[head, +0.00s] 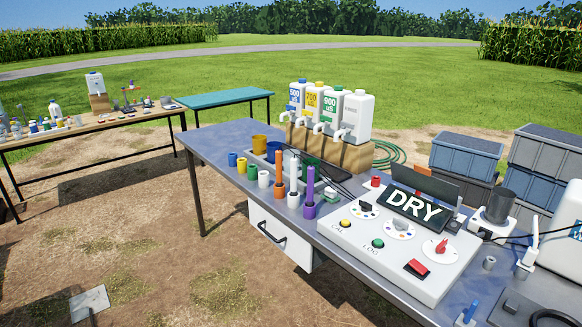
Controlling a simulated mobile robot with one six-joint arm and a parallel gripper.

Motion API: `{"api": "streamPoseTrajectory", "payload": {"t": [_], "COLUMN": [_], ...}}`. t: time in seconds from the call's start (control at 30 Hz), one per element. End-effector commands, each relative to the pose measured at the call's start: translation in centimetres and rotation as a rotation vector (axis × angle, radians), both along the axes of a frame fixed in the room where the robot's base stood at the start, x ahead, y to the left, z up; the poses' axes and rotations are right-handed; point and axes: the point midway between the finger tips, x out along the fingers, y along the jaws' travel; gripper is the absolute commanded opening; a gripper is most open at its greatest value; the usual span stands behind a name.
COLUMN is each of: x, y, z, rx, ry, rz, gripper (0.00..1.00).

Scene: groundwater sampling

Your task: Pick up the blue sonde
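Several coloured upright sticks that look like sondes stand on the grey metal table (222,150). An orange one (279,170), a white one (294,172) and a purple one (310,182) stand close together left of the control panel. A small blue upright piece (471,309) stands at the table's near right edge, in a white base. I cannot tell whether it is the blue sonde; no other clearly blue stick shows. My gripper is not in view.
A white panel (345,245) with a black DRY display (415,208) fills the middle of the table. White jugs (357,115) stand on a wooden block behind. Small cups (242,165) stand at left. Grey crates (466,153) stand behind. Bare ground lies left.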

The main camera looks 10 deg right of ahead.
Motion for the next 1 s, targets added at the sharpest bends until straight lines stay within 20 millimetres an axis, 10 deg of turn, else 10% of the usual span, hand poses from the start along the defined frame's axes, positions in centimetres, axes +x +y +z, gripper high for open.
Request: {"api": "streamPoseTrajectory", "payload": {"t": [0.33,0.5,0.7,1.0], "x": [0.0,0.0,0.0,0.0], "y": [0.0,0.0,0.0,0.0], "z": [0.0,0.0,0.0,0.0], "rx": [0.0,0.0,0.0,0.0], "ry": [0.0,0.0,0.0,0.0], "rz": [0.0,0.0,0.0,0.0], "gripper": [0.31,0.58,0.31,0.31]}}
